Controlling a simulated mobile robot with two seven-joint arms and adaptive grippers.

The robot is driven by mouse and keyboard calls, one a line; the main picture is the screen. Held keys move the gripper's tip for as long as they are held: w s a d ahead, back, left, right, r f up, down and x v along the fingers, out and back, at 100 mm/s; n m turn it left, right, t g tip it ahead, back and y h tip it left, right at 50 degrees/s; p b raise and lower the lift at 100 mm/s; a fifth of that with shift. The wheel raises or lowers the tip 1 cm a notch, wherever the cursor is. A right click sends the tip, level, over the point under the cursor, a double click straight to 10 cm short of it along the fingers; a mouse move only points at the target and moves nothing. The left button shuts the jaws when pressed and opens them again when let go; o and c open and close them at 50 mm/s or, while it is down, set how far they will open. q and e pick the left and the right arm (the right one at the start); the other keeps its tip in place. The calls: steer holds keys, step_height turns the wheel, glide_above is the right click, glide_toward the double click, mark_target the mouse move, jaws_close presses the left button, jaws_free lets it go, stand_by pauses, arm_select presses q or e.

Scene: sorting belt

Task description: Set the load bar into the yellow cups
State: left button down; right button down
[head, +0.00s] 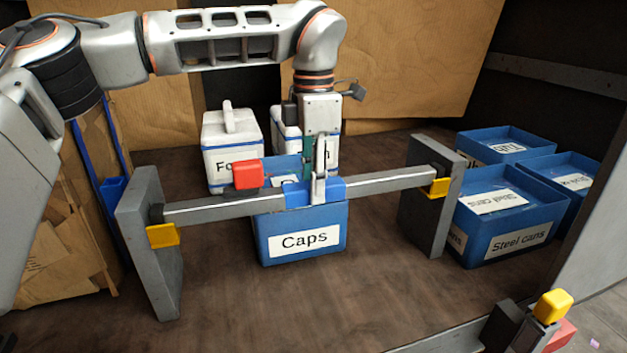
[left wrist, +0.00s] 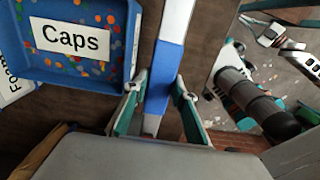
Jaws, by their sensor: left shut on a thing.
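The load bar (head: 225,208) is a long grey beam with a blue sleeve (head: 329,188) at its middle. My left gripper (head: 318,195) is shut on the sleeve from above; in the left wrist view its fingers (left wrist: 160,95) flank the bar. Two yellow cups sit on grey uprights, one at left (head: 163,236) and one at right (head: 438,187). The bar spans between the uprights, its left end just above the left cup and its right end close over the right cup. I cannot tell whether the ends touch the cups. My right gripper does not show clearly.
A blue Caps bin (head: 331,258) stands behind and below the bar. A red block (head: 248,174) shows just above the bar; its support is hidden. White boxes (head: 220,165) stand behind, and blue Steel cans bins (head: 548,215) at right. The floor in front is clear.

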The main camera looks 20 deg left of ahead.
arm_select(q)
steer(key=shift+f+b, duration=0.3)
steer(key=shift+f, duration=0.3)
steer(key=c, duration=1.6)
jaws_free()
